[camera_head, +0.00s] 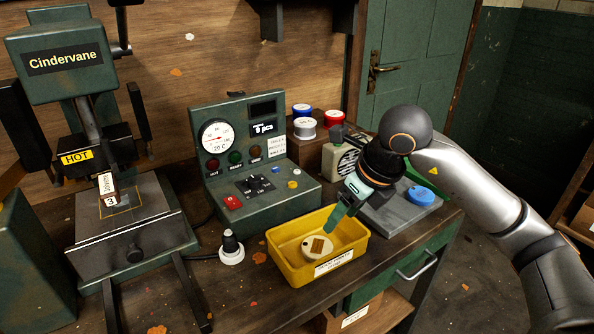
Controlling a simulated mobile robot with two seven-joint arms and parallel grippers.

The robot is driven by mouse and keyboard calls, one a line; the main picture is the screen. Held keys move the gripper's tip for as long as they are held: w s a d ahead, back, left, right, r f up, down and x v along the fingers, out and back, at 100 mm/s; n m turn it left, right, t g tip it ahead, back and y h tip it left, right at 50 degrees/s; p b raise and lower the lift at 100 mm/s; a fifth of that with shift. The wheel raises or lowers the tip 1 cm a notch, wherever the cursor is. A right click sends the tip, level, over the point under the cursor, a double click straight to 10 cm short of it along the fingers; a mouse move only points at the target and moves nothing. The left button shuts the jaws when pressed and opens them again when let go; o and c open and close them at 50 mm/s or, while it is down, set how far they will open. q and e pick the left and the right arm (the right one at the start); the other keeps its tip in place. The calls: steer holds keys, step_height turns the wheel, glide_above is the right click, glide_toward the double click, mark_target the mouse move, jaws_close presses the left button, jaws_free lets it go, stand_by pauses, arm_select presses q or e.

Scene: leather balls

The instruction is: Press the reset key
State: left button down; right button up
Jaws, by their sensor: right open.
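The green control box (265,205) stands on the bench, with a round dial, a small display and several lamps. The lettering is too small to tell which one is the reset key. My right gripper (334,220) is open, pointing down over the yellow tray (282,262), to the right of the box and apart from it. My left gripper is not in view.
The Cindervane press (130,215), marked HOT, is at the left. A blue round piece (421,196) lies at the right.

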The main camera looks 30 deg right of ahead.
jaws_close()
stand_by(1.2)
